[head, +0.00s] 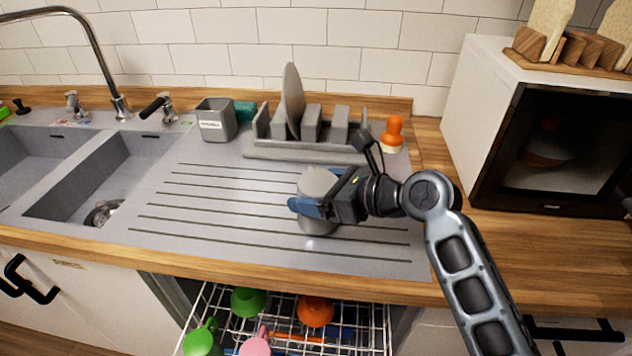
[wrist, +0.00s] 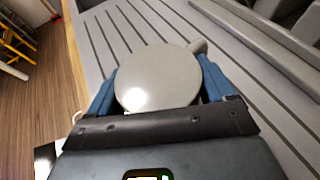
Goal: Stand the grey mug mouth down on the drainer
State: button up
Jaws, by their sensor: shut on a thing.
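The grey mug (head: 316,184) is upside down over the ridged drainer (head: 190,215), with its flat round base facing up. The base also shows in the wrist view (wrist: 155,75), with a bit of the handle (wrist: 198,46) at its upper right. My gripper (head: 319,192) is shut on the mug, its blue fingers on either side of the body.
A grey dish rack (head: 310,150) with a plate (head: 292,95) stands behind the mug. An open dishwasher rack (head: 375,325) with several cups lies below the counter edge. The drainer's left part is clear.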

jog(key=shift+f, duration=0.45)
dwell(0.5)
jog(key=o, duration=1.1)
jog(key=shift+d, duration=0.1)
jog(key=v, duration=0.7)
jog(key=shift+s+d+r, duration=0.2)
jog(key=shift+d, duration=0.1)
